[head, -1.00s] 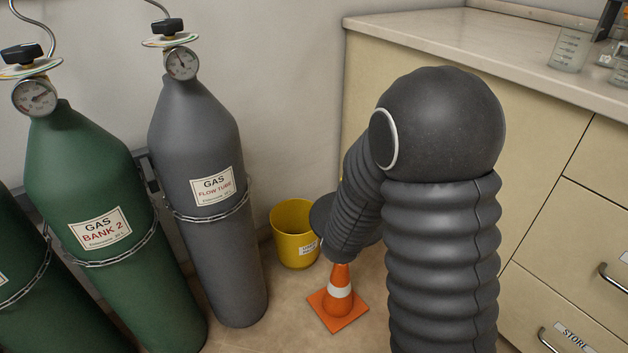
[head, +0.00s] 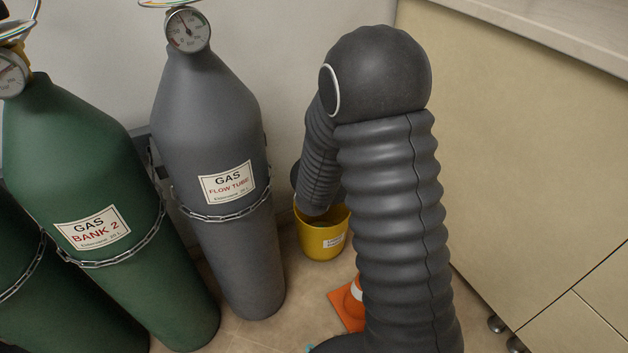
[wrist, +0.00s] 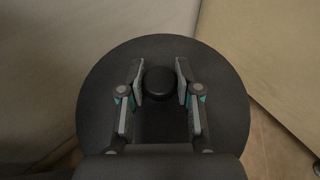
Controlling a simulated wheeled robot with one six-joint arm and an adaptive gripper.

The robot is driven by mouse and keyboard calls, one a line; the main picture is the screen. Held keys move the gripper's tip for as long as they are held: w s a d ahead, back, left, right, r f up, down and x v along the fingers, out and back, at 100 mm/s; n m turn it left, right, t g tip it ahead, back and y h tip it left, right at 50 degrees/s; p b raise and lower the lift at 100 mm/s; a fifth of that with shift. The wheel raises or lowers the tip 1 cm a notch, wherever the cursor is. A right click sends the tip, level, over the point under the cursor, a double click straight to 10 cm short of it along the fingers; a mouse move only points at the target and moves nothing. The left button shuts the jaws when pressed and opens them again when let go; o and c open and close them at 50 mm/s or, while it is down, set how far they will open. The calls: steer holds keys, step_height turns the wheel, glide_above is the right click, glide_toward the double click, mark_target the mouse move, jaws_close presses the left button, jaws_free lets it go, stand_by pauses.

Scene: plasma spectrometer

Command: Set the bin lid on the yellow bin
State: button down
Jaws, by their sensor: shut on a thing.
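The yellow bin (head: 322,242) stands on the floor behind my arm in the head view, and part of its open rim is hidden by the arm. My gripper (wrist: 159,76) is shut on the black knob of the dark round bin lid (wrist: 105,80), which fills the middle of the wrist view. In the head view only a dark sliver of the lid (head: 295,174) shows left of my arm, above the bin's left side. The lid hides the bin in the wrist view, so I cannot tell the gap between them.
A grey gas cylinder (head: 232,265) stands chained left of the bin, with a green cylinder (head: 110,215) further left. An orange cone (head: 352,300) stands in front of the bin, partly behind my arm. A cream cabinet (head: 530,150) stands to the right.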

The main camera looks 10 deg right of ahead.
steer(key=w+f+b, duration=0.2)
steer(key=f+b, duration=0.1)
steer(key=f, duration=0.5)
steer(key=w+f+m+h+b, duration=0.1)
steer(key=w+f+b, duration=0.2)
steer(key=f, duration=0.6)
steer(key=shift+w+g+h, duration=0.2)
steer(key=shift+g+h, duration=0.1)
steer(key=shift+a, duration=0.1)
steer(key=shift+b, duration=0.7)
stand_by(0.4)
steer(key=shift+f, duration=0.55)
stand_by(0.4)
steer(key=c, duration=1.1)
jaws_free()
steer(key=shift+p+v, duration=0.6)
steer(key=shift+v, duration=4.9)
steer(key=shift+m, duration=0.3)
